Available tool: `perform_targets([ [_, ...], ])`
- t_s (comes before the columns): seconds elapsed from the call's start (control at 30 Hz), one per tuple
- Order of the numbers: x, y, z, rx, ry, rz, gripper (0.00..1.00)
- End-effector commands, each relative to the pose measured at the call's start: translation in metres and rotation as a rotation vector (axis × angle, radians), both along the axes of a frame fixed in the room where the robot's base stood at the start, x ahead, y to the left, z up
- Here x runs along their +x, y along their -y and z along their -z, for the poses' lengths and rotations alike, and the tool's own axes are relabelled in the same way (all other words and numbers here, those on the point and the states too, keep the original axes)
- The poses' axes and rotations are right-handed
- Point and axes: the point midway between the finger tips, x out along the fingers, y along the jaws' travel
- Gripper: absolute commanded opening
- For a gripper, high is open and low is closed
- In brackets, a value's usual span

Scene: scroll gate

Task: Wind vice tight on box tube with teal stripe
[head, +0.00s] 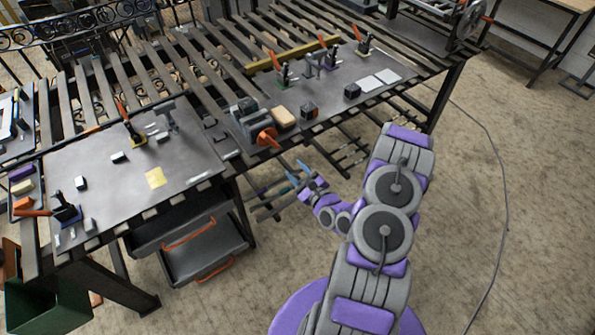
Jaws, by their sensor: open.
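A grey vice (246,112) sits near the front edge of the workbench, with an orange handwheel (267,137) facing the front. A tan block (284,118) is beside it on the right. I cannot make out a box tube with a teal stripe or whether the vice jaws hold anything. My gripper (299,171) has blue fingertips, is open and looks empty. It is in front of the bench edge, below and to the right of the handwheel in the picture, apart from it.
The slatted workbench (83,95) carries steel plates with several orange-handled clamps (275,63) and small dark blocks (309,108). A yellow bar (292,54) lies behind. Drawers (207,247) hang below the bench on the left. A cable (505,180) crosses the open floor at right.

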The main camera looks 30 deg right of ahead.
Motion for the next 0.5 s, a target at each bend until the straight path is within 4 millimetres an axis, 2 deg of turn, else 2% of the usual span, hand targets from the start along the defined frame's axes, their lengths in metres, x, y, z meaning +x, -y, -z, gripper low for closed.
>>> perform_targets([
  [0.27, 0.0004, -0.0003, -0.0001, -0.042, 0.001, -0.001, 0.45],
  [0.37, 0.0008, -0.0007, -0.0001, -0.165, 0.005, -0.002, 0.45],
  [0.5, 0.0014, -0.0017, -0.0003, -0.467, 0.013, -0.004, 0.45],
])
